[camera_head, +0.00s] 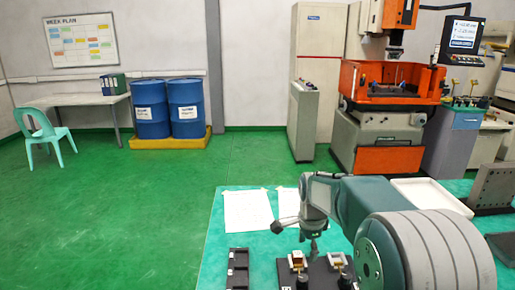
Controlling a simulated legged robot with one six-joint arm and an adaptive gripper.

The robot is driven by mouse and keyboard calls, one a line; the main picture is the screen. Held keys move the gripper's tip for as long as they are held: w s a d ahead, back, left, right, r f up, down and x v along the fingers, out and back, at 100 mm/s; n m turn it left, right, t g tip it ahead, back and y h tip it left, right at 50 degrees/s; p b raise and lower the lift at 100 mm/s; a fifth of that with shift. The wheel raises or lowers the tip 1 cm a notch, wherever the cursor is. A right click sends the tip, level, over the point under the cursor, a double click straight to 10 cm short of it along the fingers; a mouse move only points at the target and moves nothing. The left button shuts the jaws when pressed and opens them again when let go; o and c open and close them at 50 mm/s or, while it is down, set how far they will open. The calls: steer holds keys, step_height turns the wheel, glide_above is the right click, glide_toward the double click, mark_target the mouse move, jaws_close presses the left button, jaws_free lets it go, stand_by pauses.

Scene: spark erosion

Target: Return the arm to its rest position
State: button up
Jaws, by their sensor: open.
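My arm reaches from the lower right over a green-topped table (215,255). My gripper (314,246) points down above a black fixture board (318,272). The board carries small metal and brass-coloured pieces, one on the left (298,261) and one on the right (337,262). The fingertips are small and dark, and no object shows between them. My arm's large round joint hides the table's lower right part.
A black holder (238,268) lies left of the board. Paper sheets (247,210) lie behind it. A white tray (430,195) and a grey angle plate (492,187) stand at right. Beyond are an orange machine (392,85) and blue drums (150,108).

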steer(key=s+r+n+t, duration=0.1)
steer(key=s+r+n, duration=0.2)
steer(key=s, duration=0.6)
steer(key=s+r+n+t, duration=0.2)
steer(key=s+r+n, duration=0.1)
steer(key=s+n, duration=0.4)
steer(key=s+r+n+t, duration=0.2)
steer(key=s+n, duration=0.3)
steer(key=s, duration=0.7)
steer(key=shift+d+r, duration=0.15)
steer(key=shift+r, duration=0.35)
steer(key=shift+s, duration=0.15)
stand_by(0.5)
